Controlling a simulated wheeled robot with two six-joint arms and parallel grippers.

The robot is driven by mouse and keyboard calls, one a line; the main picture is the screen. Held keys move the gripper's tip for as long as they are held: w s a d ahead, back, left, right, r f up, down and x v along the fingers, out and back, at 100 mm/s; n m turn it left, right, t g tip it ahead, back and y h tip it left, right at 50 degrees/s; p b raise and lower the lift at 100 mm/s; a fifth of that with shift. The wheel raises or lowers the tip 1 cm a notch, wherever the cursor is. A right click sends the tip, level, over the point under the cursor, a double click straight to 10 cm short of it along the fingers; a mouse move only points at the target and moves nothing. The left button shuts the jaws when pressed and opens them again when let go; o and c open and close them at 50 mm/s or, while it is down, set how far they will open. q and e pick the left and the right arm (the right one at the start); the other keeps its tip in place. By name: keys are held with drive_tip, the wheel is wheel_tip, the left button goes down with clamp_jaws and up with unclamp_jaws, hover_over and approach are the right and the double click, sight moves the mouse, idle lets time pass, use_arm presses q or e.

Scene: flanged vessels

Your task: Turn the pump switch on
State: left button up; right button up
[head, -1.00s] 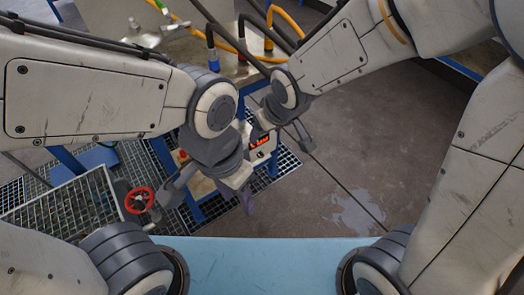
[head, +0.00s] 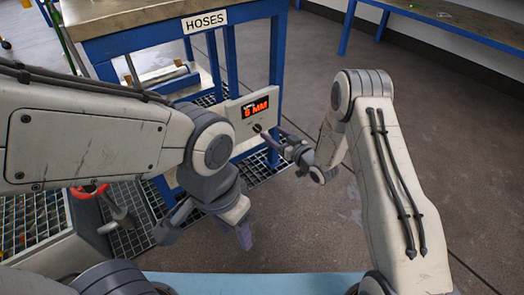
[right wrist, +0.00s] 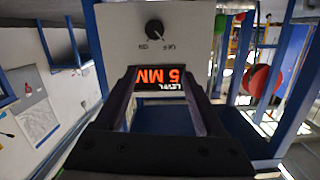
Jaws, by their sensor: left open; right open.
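A pale control panel (head: 240,127) is fixed to the blue-legged bench. It carries a dark display with orange text (head: 255,107) and, below it, a small black rotary switch (head: 257,128). In the right wrist view the panel is upside down: the black switch (right wrist: 155,28) stands above the display (right wrist: 158,79), with small markings either side. My right gripper (head: 280,136) is open and empty just in front of the panel near the switch. Its spread fingers frame the display in the wrist view (right wrist: 160,88); contact cannot be seen. My left gripper (head: 207,232) is open and empty, lower left.
The bench (head: 120,23) above the panel bears a HOSES label (head: 205,21). A red handwheel (head: 88,190) stands at the left, partly hidden. Floor grating (head: 132,232) lies beneath. The concrete floor (head: 440,130) at the right is mostly clear.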

drive_tip(key=t+y+b, duration=0.1)
drive_tip(key=b, duration=0.2)
approach(259, 130)
drive_tip(key=v, duration=0.2)
drive_tip(key=b+x, duration=0.5)
drive_tip(key=x, duration=0.4)
drive_tip(key=shift+w+a+f, duration=0.1)
drive_tip(key=shift+w+f, duration=0.1)
drive_tip(key=shift+w, duration=0.05)
drive_tip(key=shift+w+a+r, duration=0.15)
drive_tip(key=shift+w+a, duration=0.15)
drive_tip(key=shift+w, duration=0.1)
use_arm(q)
wheel_tip(259, 130, down, 10)
drive_tip(key=shift+f, duration=0.15)
use_arm(e)
clamp_jaws()
drive_tip(key=shift+m, duration=0.3)
